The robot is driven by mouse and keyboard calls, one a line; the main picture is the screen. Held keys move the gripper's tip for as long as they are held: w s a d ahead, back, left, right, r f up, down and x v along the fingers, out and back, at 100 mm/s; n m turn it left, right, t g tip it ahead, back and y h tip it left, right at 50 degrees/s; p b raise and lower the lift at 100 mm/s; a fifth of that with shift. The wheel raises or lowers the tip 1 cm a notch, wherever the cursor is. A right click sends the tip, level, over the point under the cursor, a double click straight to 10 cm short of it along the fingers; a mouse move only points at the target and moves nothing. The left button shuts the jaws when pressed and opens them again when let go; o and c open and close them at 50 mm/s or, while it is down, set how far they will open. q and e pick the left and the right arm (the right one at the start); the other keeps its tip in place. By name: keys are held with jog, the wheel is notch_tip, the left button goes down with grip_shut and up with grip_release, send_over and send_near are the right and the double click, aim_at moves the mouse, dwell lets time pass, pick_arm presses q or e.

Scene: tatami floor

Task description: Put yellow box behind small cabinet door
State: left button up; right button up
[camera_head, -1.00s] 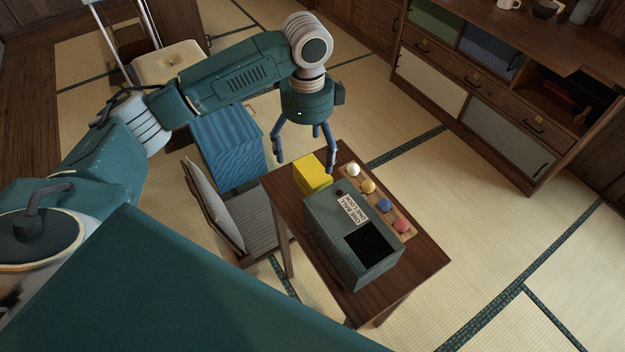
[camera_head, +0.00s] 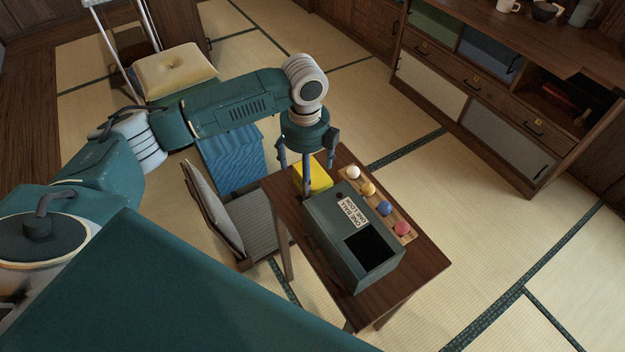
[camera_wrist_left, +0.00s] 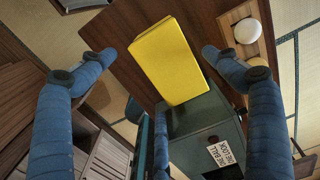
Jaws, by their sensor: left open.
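The yellow box (camera_head: 317,177) lies on the dark wooden table (camera_head: 420,258), against the end of a grey-green box; part of it is hidden behind my left gripper (camera_head: 308,175). The left wrist view shows the yellow box (camera_wrist_left: 168,60) between and beyond the spread fingers of my left gripper (camera_wrist_left: 160,65), which is open, empty and above the table. A low wooden cabinet (camera_head: 480,85) stands at the upper right, with green, blue, cream and grey door panels; I cannot tell which door is the small one. My right gripper is not in view.
The grey-green box (camera_head: 330,222) has a dark opening and a label. Beside it a wooden tray (camera_head: 410,238) holds coloured balls. A chair (camera_head: 215,205) and a blue patterned block (camera_head: 232,160) stand left of the table. Tatami floor between table and cabinet is clear.

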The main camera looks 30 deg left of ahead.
pick_arm(q)
jog(key=f, duration=0.4)
jog(key=shift+w+f+p, duration=0.25)
jog(key=shift+f+p, duration=0.05)
jog(key=shift+p, duration=0.1)
jog(key=shift+c, duration=0.3)
jog(key=c, duration=1.5)
jog(key=shift+o, duration=0.2)
jog(key=shift+r, duration=0.15)
